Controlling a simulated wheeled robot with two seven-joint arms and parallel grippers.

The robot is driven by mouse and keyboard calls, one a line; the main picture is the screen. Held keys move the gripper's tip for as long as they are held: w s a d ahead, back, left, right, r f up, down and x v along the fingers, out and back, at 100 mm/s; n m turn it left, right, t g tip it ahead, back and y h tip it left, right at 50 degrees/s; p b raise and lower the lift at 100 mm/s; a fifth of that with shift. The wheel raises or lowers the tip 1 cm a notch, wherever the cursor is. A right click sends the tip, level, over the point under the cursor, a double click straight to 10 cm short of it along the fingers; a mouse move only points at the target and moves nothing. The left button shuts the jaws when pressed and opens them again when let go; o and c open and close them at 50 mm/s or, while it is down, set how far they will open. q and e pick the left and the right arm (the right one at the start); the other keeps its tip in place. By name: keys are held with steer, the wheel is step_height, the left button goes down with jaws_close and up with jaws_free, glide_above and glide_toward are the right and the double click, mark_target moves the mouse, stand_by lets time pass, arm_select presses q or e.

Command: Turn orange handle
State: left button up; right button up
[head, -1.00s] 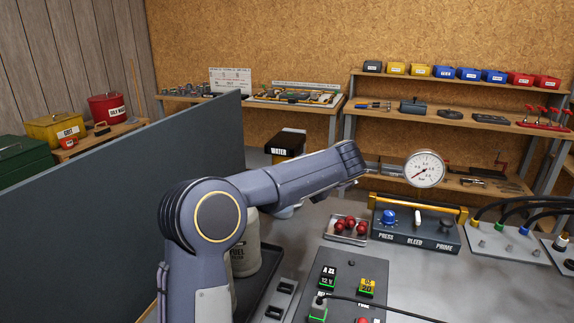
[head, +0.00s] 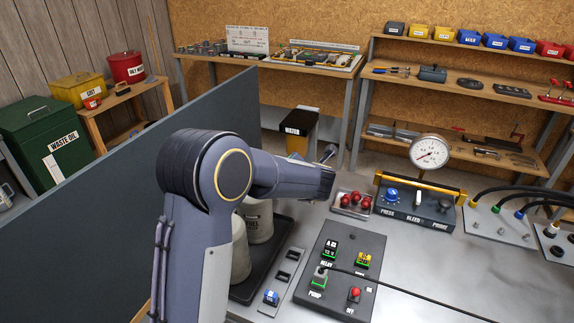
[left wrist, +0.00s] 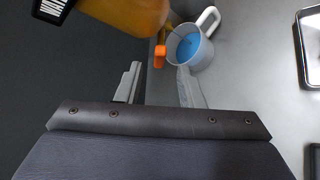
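In the left wrist view, the orange handle (left wrist: 159,56) is a small lever below an amber container (left wrist: 125,14) with a black-and-white label. A grey cup (left wrist: 207,45) with blue inside is just right of the handle. My left gripper (left wrist: 160,85) has its two fingers apart, with nothing between them; the handle lies just beyond the gap. In the head view the container labelled WATER (head: 298,140) stands beyond my left arm. The handle cannot be made out there, and my left fingers are not clear. My right gripper is not in view.
A dark panel (head: 130,200) stands left of my arm. Pale jugs stand in a black tray (head: 262,283) beside my arm. A switch box (head: 340,262), a tray of red balls (head: 352,203) and a gauge unit (head: 415,205) occupy the grey bench.

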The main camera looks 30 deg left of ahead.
arm_select(q)
steer(key=shift+x, duration=2.15)
jaws_close()
